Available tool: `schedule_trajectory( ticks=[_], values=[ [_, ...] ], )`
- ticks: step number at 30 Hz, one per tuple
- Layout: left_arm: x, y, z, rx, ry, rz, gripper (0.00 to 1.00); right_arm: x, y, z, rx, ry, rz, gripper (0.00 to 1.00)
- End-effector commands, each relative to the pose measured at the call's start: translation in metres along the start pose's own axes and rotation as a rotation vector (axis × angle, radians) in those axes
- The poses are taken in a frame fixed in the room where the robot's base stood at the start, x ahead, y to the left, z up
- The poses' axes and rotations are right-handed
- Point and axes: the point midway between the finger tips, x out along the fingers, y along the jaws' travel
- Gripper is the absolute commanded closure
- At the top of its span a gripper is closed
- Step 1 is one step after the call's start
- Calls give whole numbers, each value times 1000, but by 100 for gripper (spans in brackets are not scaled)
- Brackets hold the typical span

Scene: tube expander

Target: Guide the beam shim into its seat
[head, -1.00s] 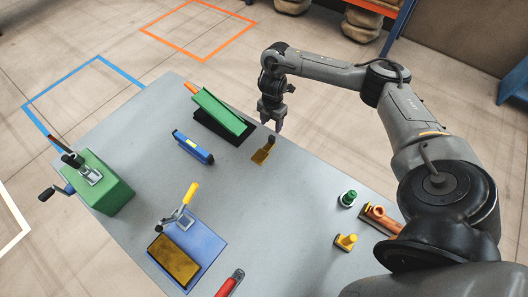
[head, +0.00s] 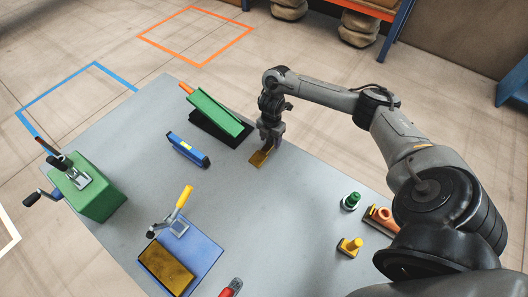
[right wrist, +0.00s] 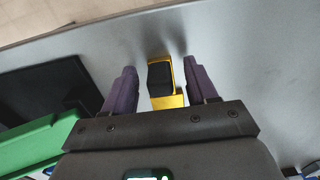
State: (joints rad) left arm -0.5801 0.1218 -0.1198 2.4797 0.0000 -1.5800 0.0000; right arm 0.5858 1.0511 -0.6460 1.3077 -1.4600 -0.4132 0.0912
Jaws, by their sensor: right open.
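A flat yellow piece with a black upright grip, which I take to be the beam shim (head: 258,159), lies on the grey table by the far edge. My right gripper (head: 268,144) is directly over it, pointing down. In the right wrist view the shim (right wrist: 177,101) has its black top between the two purple fingers of my open right gripper (right wrist: 163,82), with a gap on each side. A green sloped beam (head: 219,112) rests over a black base (head: 222,130) just left of the shim. I cannot tell where the seat is. My left gripper is out of view.
A blue block (head: 188,150) lies left of the gripper. A green box with a crank (head: 97,188) and a blue plate with a yellow-handled clamp (head: 203,251) stand farther left. Green (head: 350,201) and yellow (head: 350,247) knobbed pieces sit at right. The table's middle is clear.

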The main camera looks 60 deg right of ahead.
Motion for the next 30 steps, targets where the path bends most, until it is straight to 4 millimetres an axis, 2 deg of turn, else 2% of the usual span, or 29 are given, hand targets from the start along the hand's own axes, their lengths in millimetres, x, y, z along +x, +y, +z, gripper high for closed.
schedule_trajectory(
  ticks=[5,16,25,30],
  values=[
    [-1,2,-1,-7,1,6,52,-1,0,0,0,0,0,43],
    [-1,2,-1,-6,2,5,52,-1,0,0,0,0,1,99],
    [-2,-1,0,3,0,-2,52,-3,0,0,0,0,1,100],
    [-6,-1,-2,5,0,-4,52,-12,1,1,1,0,3,100]
  ],
)
